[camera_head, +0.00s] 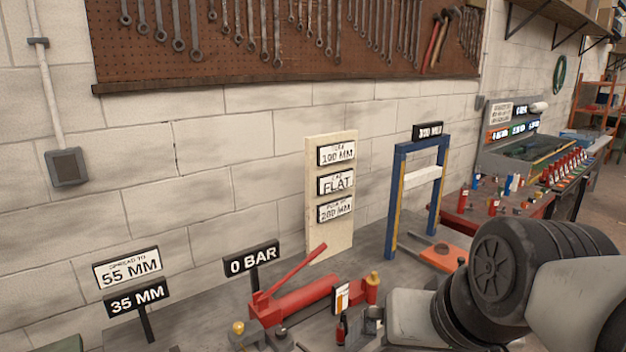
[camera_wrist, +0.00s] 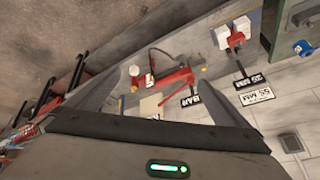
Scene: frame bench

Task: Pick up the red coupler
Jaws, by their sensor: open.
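No part is clearly marked as the red coupler. A small upright red piece (camera_head: 340,334) stands at the bench front, just left of my wrist. A larger red cylinder with a yellow cap (camera_head: 372,288) stands behind it, beside the red hand pump (camera_head: 300,300). The pump also shows in the wrist view (camera_wrist: 176,79), where a small red piece (camera_wrist: 134,82) lies to its left. My gripper (camera_wrist: 160,75) is open with nothing visible held between its fingers. In the head view, my arm's grey end hides part of the bench, and the fingertips are hard to make out.
Signs (camera_head: 252,259) stand at the pump's left. A cream board with labels (camera_head: 318,200) leans at the back wall. A blue press frame (camera_head: 391,205) stands behind my arm. Farther right, another bench holds several red and blue pieces (camera_head: 493,203). Tools hang on a pegboard (camera_head: 200,68) above.

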